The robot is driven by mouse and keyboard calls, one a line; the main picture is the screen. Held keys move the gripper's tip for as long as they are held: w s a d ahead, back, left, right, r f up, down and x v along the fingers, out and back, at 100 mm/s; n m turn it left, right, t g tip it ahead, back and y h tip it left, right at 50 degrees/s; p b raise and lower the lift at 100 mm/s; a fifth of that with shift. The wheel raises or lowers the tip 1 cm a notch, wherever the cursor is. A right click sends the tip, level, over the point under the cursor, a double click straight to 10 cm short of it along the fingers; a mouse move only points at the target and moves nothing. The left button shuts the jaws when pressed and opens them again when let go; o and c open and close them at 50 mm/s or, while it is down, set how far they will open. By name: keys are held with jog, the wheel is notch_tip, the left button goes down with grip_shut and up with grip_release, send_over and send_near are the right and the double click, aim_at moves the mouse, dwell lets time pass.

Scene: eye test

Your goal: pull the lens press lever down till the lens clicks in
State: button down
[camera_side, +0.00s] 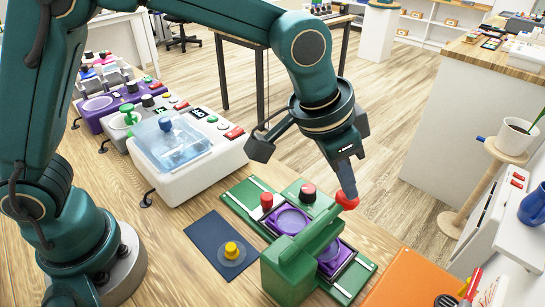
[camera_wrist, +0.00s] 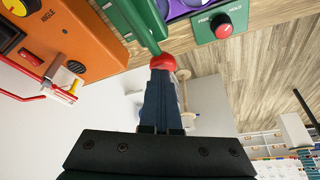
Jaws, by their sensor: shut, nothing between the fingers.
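The green lens press (camera_side: 284,275) stands on the wooden bench in the side view. Its green lever arm (camera_side: 318,232) slants up to the right and ends in a red ball knob (camera_side: 347,199). The knob also shows in the wrist view (camera_wrist: 163,62). My gripper (camera_side: 348,185) is shut and empty. Its fingertips are right at the knob, appearing to meet it from above in the side view. The fingers are not around it; whether they touch is unclear. Purple round holders (camera_side: 291,220) sit under the lever, partly hidden by it. I cannot make out a lens in them.
A red dial (camera_wrist: 222,27) marked FREE and HOLD is on the press. A dark blue mat (camera_side: 205,235) with a yellow-knobbed clear disc (camera_side: 232,250) lies to its left. A white machine with a clear lid (camera_side: 187,155) stands behind. An orange box (camera_side: 405,285) is close on the right.

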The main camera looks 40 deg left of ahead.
dwell(0.3)
notch_tip(320, 180, up, 8)
jog(key=shift+r, duration=0.2)
dwell(1.0)
jog(key=shift+a, duration=0.1)
jog(key=s+a+r+n+t, duration=0.1)
jog(key=s+a+r+n, duration=0.15)
jog(key=a, duration=0.35)
jog(key=s+a+r+n+t, duration=0.1)
jog(key=s+a+r, duration=0.15)
jog(key=a, duration=0.35)
jog(key=s+a+f+n+y, duration=0.2)
jog(key=s+a+f, duration=0.4)
jog(key=s+f, duration=0.3)
jog(key=shift+s+a+f, duration=0.2)
jog(key=shift+s+f, duration=0.1)
jog(key=shift+s, duration=0.75)
jog(key=shift+n, duration=0.25)
